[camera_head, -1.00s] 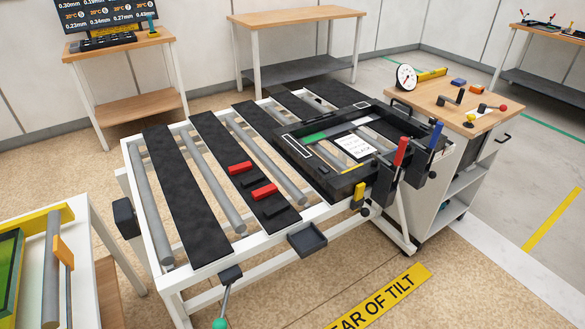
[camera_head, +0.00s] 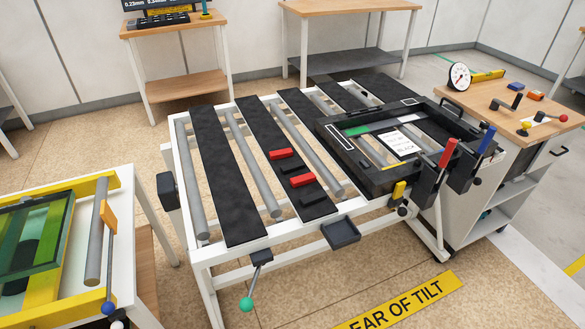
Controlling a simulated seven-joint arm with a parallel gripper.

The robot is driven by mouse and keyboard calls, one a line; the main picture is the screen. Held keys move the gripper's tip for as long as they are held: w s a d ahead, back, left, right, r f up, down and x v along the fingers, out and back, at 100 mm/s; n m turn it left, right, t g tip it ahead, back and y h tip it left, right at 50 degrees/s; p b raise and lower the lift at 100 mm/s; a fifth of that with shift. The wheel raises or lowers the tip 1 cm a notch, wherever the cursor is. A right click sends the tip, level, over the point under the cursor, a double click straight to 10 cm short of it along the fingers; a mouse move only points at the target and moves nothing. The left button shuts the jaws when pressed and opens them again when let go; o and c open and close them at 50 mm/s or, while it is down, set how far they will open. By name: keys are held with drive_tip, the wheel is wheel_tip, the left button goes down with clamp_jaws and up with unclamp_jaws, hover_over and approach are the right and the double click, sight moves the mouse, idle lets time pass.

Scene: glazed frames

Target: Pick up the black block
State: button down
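My gripper is not in view.
A black frame box (camera_head: 360,185) with a white card (camera_head: 400,143) sits on the table's right part, with red and blue handles beside it. A small black tray (camera_head: 341,232) and a green-knobbed lever (camera_head: 247,304) stick out in front. A yellow-framed stand (camera_head: 70,240) is at left.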

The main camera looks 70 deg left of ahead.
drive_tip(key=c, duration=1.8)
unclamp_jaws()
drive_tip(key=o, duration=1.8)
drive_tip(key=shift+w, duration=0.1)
